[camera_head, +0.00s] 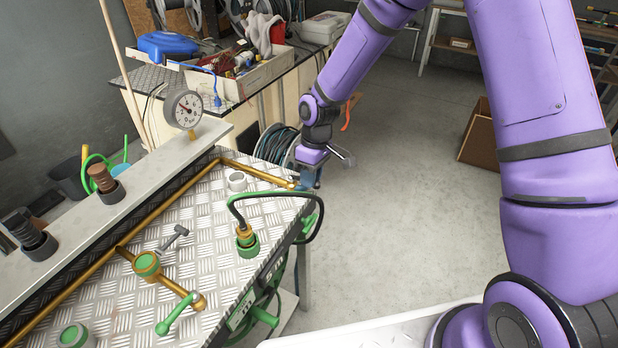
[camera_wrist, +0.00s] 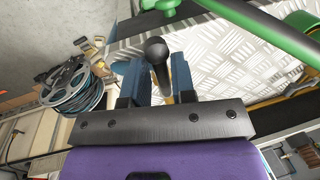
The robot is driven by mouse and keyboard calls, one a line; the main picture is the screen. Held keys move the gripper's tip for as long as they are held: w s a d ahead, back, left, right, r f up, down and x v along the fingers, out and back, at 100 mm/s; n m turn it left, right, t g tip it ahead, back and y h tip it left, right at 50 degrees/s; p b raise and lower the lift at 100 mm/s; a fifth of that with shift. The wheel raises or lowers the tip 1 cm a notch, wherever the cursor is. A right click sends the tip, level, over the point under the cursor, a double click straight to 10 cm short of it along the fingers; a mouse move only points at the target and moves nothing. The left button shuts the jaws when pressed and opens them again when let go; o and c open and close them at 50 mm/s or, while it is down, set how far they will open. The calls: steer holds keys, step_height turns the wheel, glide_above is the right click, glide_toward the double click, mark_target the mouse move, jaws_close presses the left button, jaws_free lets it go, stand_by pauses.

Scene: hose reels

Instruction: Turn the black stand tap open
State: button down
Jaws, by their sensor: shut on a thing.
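The black stand tap shows its dark round-ended handle (camera_wrist: 156,52) in the wrist view, between the two blue fingers of my gripper (camera_wrist: 155,78). The fingers are shut on the handle, one on each side, and its rounded tip sticks out past them. In the head view my gripper (camera_head: 307,180) is at the far right corner of the bench, by the end of the brass pipe (camera_head: 258,172). There the tap is mostly hidden behind the gripper, so its turn angle cannot be told.
The chequer-plate bench top (camera_head: 205,210) carries a green lever tap (camera_head: 177,314), a grey-handled tap (camera_head: 173,238) and a hose fitting (camera_head: 246,238) with a black hose. A pressure gauge (camera_head: 185,108) stands behind.

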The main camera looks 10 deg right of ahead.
steer(key=shift+w+d+n, duration=0.1)
steer(key=shift+w+n, duration=0.05)
steer(key=shift+n, duration=0.15)
stand_by(0.4)
steer(key=c, duration=1.1)
jaws_free()
steer(key=shift+r, duration=0.1)
step_height(320, 180, up, 10)
steer(key=w+d, duration=0.1)
steer(key=shift+w+d+r, duration=0.15)
steer(key=shift+w+r, duration=0.05)
steer(key=shift+w, duration=0.15)
